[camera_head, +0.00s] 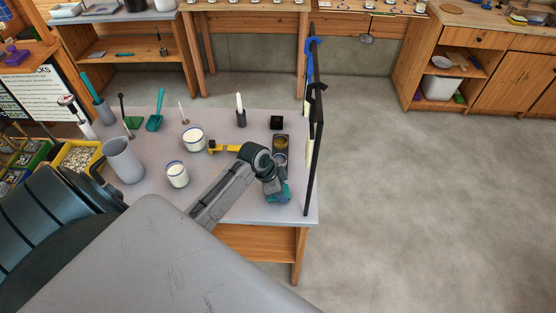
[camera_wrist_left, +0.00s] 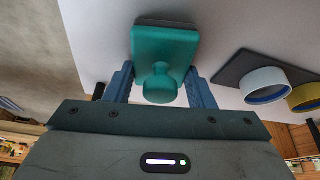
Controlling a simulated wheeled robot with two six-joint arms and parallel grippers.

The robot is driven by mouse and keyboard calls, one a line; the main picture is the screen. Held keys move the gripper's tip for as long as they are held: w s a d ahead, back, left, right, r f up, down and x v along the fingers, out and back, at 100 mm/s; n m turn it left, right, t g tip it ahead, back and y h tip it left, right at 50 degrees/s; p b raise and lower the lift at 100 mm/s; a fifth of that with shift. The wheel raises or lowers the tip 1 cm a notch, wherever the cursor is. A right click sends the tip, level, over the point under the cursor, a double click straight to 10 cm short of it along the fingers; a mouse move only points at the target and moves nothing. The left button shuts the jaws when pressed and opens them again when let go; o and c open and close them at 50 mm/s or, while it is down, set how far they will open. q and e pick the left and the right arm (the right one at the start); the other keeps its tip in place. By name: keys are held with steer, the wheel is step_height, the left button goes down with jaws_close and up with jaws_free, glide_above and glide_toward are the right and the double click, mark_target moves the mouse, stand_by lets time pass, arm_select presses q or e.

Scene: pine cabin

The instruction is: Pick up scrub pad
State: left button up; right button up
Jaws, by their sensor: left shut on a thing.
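The scrub pad (camera_wrist_left: 165,45) is a teal block with a round knob and a dark strip along its far edge. In the head view the teal pad (camera_head: 284,195) shows at the table's front right corner, partly covered by my gripper. My left gripper (camera_head: 275,188) is shut on it. In the left wrist view, the fingers of the left gripper (camera_wrist_left: 160,82) stand on either side of the knob. I cannot tell whether the pad touches the tabletop. My right gripper is not in view.
The grey table (camera_head: 240,212) carries a dark tray (camera_head: 281,143) with round containers just behind the gripper. A tall black frame (camera_head: 314,150) stands along the table's right edge. A grey pitcher (camera_head: 123,160) and white cups (camera_head: 177,175) stand left. Open floor lies right.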

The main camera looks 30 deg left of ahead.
arm_select(q)
steer(key=shift+r, duration=0.1)
steer(key=shift+r+b, duration=0.5)
step_height(320, 180, up, 2)
steer(key=shift+a+r+b, duration=0.1)
steer(key=shift+a+b, duration=0.05)
steer(key=shift+b, duration=0.65)
steer(key=s+a+b, duration=0.1)
steer(key=s+a, duration=0.1)
steer(key=s, duration=0.2)
steer(key=s+a+r+b, duration=0.1)
steer(key=s+a, duration=0.1)
steer(key=s, duration=0.2)
steer(key=s+a+b, duration=0.1)
steer(key=s+a, duration=0.1)
steer(key=s, duration=0.2)
steer(key=shift+s+r, duration=0.15)
steer(key=shift+s, duration=0.1)
steer(key=shift+s+a+r, duration=0.1)
steer(key=shift+s+a, duration=0.1)
steer(key=shift+s, duration=0.25)
steer(key=shift+s+a+r, duration=0.1)
steer(key=shift+s+a, duration=0.1)
steer(key=shift+s, duration=0.2)
steer(key=o, duration=0.3)
steer(key=shift+c, duration=1.1)
steer(key=shift+s+f, duration=0.1)
